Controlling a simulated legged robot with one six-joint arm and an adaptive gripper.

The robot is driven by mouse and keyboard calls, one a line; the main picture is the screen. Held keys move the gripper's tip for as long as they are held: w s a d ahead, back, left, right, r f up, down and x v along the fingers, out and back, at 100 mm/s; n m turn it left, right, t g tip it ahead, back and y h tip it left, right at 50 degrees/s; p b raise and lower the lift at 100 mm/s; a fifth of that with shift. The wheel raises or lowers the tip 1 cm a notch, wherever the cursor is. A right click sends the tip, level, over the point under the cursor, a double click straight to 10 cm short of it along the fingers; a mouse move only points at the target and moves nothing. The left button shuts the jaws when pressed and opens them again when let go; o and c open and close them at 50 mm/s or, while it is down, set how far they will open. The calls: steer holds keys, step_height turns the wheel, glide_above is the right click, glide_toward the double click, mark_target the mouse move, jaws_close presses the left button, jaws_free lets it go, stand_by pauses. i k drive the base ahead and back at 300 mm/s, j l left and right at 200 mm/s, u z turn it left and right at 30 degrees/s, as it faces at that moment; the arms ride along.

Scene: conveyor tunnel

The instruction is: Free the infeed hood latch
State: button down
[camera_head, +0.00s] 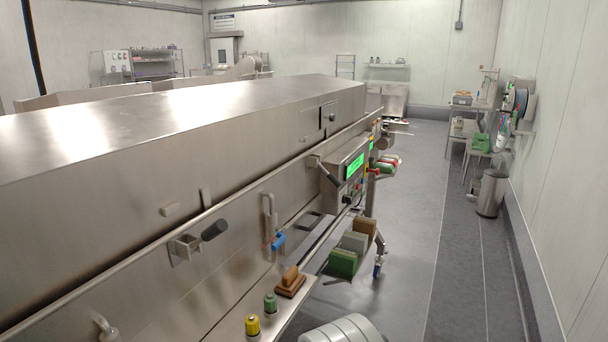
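A long stainless steel hood (190,135) covers the tunnel and fills the left and middle of the view. On the side panel below it, a bracket latch (184,246) has a dark cylindrical grip (214,230) pointing up and right. A second lever with a dark handle (326,172) sits beside the control box. A small square catch (328,115) is at the hood's far end. I cannot tell which of these is the infeed latch, or whether any is fastened. My gripper is not in view.
A control box (345,172) with a green screen projects from the side. A blue-handled valve (278,240) hangs on the panel. A ledge (238,322) holds a brush (290,282) and bottles, including a yellow one (252,325). Open floor (420,240) lies to the right.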

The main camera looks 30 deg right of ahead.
mark_target(332, 179)
steer(key=i+l+u, duration=0.2)
steer(key=l, duration=0.35)
steer(key=l+u, duration=0.2)
steer(key=l, duration=0.3)
steer(key=i+l+u, duration=0.2)
steer(key=l, duration=2.3)
steer(key=i+l, duration=0.1)
steer(key=i, duration=0.35)
steer(key=u, duration=0.05)
